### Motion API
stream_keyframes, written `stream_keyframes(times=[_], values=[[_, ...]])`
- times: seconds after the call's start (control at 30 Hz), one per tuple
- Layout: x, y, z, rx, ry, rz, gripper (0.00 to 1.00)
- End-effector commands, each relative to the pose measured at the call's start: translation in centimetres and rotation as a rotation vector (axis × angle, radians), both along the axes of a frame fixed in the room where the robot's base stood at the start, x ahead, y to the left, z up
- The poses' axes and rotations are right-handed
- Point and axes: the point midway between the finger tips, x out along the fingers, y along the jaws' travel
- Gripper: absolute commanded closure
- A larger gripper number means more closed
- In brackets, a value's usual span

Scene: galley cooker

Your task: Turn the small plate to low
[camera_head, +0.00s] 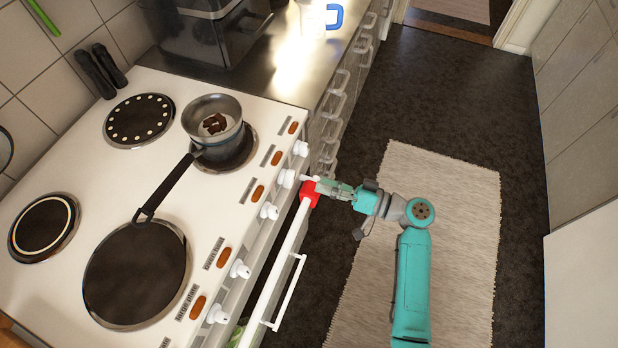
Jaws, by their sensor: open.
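The white cooker (72,112) has several white knobs along its front edge, each beside an orange lamp and a small label. The labels are too small to read surely, so I cannot tell which knob belongs to the small plate. My gripper (318,186) is open at the cooker's front, just right of a white knob (287,178). A red piece (304,192) at the upper end of the white front rail is beside the gripper. Whether the fingers touch the knob cannot be told. Another knob (301,148) is farther back, and one (269,210) is nearer.
A saucepan (213,119) with brown pieces stands on a hot plate. Its black handle reaches over the large front plate (135,272). Two other plates (139,120) are bare. An oven handle (287,292) juts out below. The floor rug (455,190) is clear around my arm.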

Motion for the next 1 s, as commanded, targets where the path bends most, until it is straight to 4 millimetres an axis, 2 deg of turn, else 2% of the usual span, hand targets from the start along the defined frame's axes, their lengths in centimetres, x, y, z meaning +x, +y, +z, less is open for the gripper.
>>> stream_keyframes(times=[0.1, 0.3, 0.87, 1.0], values=[[-0.5, -1.5, 0.1, 0.000, -0.001, -0.002, 0.53], [-0.9, -2.6, 0.1, 0.001, -0.001, 0.000, 0.53], [-1.0, -2.7, 0.0, 0.000, -0.001, 0.001, 0.53], [-1.6, -2.4, -1.2, -0.017, 0.029, -0.028, 0.53]])
